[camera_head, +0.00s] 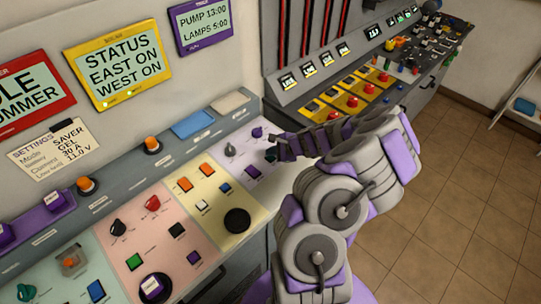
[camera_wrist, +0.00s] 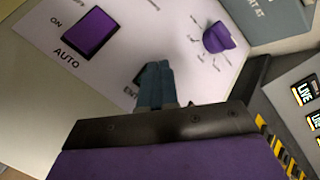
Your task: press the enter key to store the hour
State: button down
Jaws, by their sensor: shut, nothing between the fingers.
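The dark enter key (camera_wrist: 143,77) is on the pale timer panel in the wrist view. My fingers cover much of it and part of its label, leaving "EN" readable. My gripper (camera_wrist: 156,70) is shut and empty, with its blue-grey fingertips over the key. I cannot tell whether they touch it. In the head view my gripper (camera_head: 270,155) reaches in from the right to the panel's lilac section, and the key cannot be made out there. The purple-framed display (camera_head: 203,24) above reads "PUMP 13:00" and "LAMPS 5:00".
A purple ON/AUTO switch (camera_wrist: 90,33) and a purple knob (camera_wrist: 218,38) flank the key. The yellow section (camera_head: 207,190) has orange switches and a black knob. Another console (camera_head: 350,97) with red buttons stands beyond my arm. Tiled floor (camera_head: 450,200) is clear at right.

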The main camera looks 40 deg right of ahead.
aim_at(272, 158)
jog(key=shift+r, duration=0.2)
notch_tip(272, 158, up, 5)
jog(key=p, duration=0.4)
dwell(0.3)
dwell(0.8)
